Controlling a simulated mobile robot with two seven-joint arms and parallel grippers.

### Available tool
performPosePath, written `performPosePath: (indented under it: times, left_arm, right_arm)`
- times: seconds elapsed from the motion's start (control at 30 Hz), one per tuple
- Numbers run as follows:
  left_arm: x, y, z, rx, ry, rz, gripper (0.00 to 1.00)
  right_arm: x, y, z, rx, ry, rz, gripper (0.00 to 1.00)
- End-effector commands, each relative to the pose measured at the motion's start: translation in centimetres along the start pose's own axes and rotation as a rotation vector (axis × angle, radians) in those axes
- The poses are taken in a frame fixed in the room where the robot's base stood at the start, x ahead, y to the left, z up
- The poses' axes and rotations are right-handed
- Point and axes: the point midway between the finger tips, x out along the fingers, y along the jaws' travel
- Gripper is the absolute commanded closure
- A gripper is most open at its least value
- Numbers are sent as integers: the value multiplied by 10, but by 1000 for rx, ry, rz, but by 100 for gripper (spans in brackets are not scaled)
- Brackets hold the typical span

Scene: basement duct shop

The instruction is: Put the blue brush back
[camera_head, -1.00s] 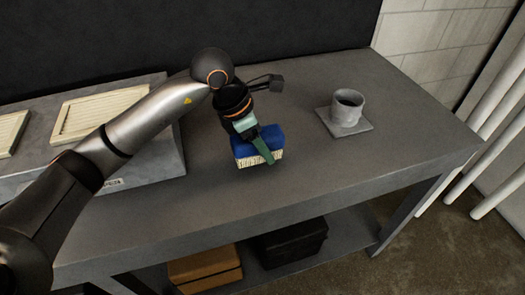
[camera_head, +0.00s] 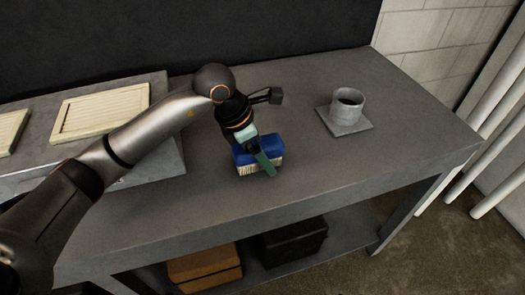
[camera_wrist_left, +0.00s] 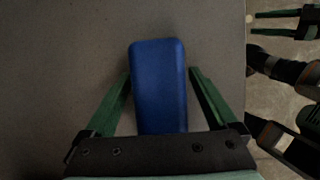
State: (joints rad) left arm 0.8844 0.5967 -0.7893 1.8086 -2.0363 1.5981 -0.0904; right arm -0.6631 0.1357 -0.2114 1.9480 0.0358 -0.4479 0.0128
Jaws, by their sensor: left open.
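The blue brush (camera_head: 258,150) has a blue block on top and cream bristles below, and it sits on the grey bench (camera_head: 310,172). My left gripper (camera_head: 258,160) is over it with its green fingers pointing down. In the left wrist view the blue block (camera_wrist_left: 158,85) lies between the two open green fingers (camera_wrist_left: 161,74), with a gap on each side. The bristles are hidden there. My right gripper (camera_wrist_left: 272,23) shows at the upper right of the left wrist view, its fingers apart and empty, away from the brush.
A raised grey stand (camera_head: 165,150) with cream slatted panels (camera_head: 98,112) is at the left. Boxes (camera_head: 205,268) sit on the lower shelf. The bench between brush and coaster is clear.

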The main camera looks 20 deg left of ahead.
Motion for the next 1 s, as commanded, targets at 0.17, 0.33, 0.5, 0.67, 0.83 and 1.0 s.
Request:
performPosePath:
  times: [0.17,0.33,0.5,0.67,0.83,1.0]
  left_arm:
    - [-6,0,2,0,0,0,8]
    - [-34,1,2,2,-2,4,8]
    - [-72,1,2,1,-2,5,8]
    - [-102,1,2,0,-2,3,8]
    - [-120,0,2,0,-1,2,8]
    - [-124,0,1,0,0,-1,8]
  right_arm:
    - [-3,0,-8,-1,9,0,50]
    - [-2,1,-8,-1,16,2,50]
    - [-2,2,-8,-1,16,4,50]
    - [-2,3,-8,-1,14,7,50]
    - [-3,4,-7,-1,14,9,50]
    - [-3,4,-5,1,9,9,50]
